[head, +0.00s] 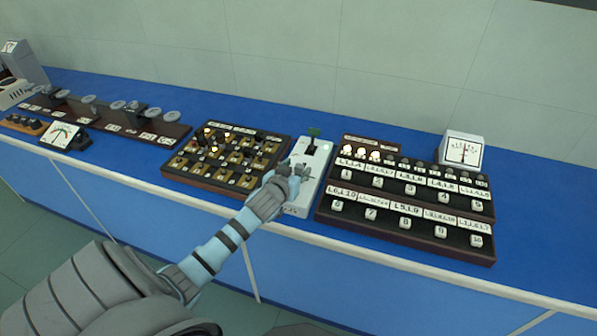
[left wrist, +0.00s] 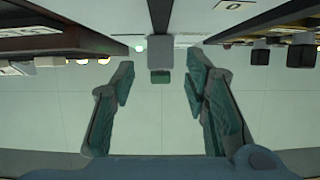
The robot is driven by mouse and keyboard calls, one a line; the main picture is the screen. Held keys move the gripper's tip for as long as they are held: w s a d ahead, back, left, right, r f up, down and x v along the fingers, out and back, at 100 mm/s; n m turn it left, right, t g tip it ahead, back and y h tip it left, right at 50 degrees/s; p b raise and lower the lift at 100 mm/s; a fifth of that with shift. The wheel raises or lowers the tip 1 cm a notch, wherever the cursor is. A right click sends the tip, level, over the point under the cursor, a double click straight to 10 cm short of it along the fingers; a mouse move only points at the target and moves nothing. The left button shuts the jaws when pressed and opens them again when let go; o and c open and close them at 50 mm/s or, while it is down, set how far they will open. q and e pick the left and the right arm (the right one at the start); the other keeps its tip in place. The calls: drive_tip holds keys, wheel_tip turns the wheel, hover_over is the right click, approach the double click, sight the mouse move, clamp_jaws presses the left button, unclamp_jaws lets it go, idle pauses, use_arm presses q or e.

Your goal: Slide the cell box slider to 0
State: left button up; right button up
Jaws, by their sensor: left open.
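The cell box looks to be the narrow white panel (head: 318,161) lying between two dark boards. Its slider (head: 313,135), a dark post with a green top, stands near the panel's far end. My left gripper (head: 291,170) is over the middle of the panel, nearer to me than the slider, and hides part of the surface. My right gripper is not in view.
A dark board with several small yellowish parts (head: 185,182) lies to the left. A wide black panel of numbered knobs (head: 466,243) lies to the right. A white meter (head: 462,149) stands behind it. The blue bench (head: 545,235) is clear at far right.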

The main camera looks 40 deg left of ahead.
use_arm(q)
drive_tip(key=shift+x, duration=1.15)
drive_tip(key=shift+r, duration=0.1)
